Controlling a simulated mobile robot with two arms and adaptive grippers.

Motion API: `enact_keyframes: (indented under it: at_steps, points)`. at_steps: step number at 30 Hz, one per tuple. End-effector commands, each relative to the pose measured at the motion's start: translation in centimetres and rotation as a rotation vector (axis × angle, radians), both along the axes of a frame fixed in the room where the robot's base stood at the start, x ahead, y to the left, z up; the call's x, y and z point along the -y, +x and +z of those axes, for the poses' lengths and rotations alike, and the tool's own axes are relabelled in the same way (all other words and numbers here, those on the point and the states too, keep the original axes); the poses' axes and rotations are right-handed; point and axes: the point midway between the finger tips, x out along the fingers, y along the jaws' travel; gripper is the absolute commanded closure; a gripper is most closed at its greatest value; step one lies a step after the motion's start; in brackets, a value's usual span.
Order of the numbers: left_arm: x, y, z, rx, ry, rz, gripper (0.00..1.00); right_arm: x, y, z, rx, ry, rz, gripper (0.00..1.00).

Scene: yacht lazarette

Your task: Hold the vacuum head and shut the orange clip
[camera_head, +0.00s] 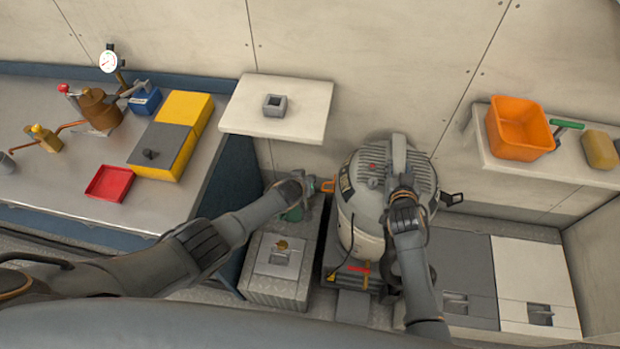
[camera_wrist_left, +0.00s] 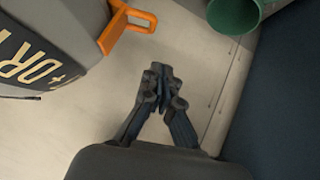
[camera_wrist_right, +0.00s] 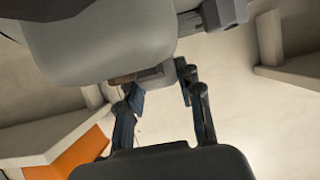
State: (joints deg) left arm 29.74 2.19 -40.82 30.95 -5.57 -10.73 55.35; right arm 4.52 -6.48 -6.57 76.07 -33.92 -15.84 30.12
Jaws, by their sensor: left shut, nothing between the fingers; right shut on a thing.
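The grey vacuum head (camera_head: 425,178) sits on top of the round vacuum drum (camera_head: 359,237); it also shows in the right wrist view (camera_wrist_right: 105,40). The orange clip (camera_head: 328,186) is on the drum's left side and sticks outward; it also shows in the left wrist view (camera_wrist_left: 128,25). My left gripper (camera_head: 310,187) is shut and empty, just left of the clip and apart from it (camera_wrist_left: 162,75). My right gripper (camera_head: 401,180) is shut on the vacuum head's top handle (camera_head: 399,152). Its fingers partly hide the grip.
A dark clip (camera_head: 452,199) juts from the drum's right side. A green cylinder (camera_head: 293,214) stands below my left gripper, near a grey box (camera_head: 275,288). A white shelf (camera_head: 278,105) is at the upper left, and another holds an orange bin (camera_head: 520,128) at right.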

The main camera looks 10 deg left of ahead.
Motion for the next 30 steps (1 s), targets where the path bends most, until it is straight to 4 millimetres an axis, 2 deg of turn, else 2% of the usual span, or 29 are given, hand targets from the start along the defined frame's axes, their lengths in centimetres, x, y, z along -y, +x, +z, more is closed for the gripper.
enact_keyframes:
  at_steps: [10, 15, 19, 30]
  points:
    - [-0.5, 0.1, 0.3, 0.003, -0.001, 0.002, 1.0, 0.0, 0.0, -0.1, -0.002, 0.0, 0.0, 1.0]
    - [-1.9, -0.1, 1.1, 0.001, 0.001, 0.0, 1.0, 0.0, -0.1, -0.1, -0.002, 0.0, 0.0, 1.0]
    - [-3.8, 0.0, 2.4, 0.001, 0.002, 0.0, 1.0, 0.0, -0.1, -0.1, -0.002, 0.0, 0.0, 1.0]
    - [-6.6, -4.0, 4.3, -0.001, 0.001, 0.0, 1.0, 0.0, -0.1, -0.1, -0.002, 0.0, 0.0, 1.0]
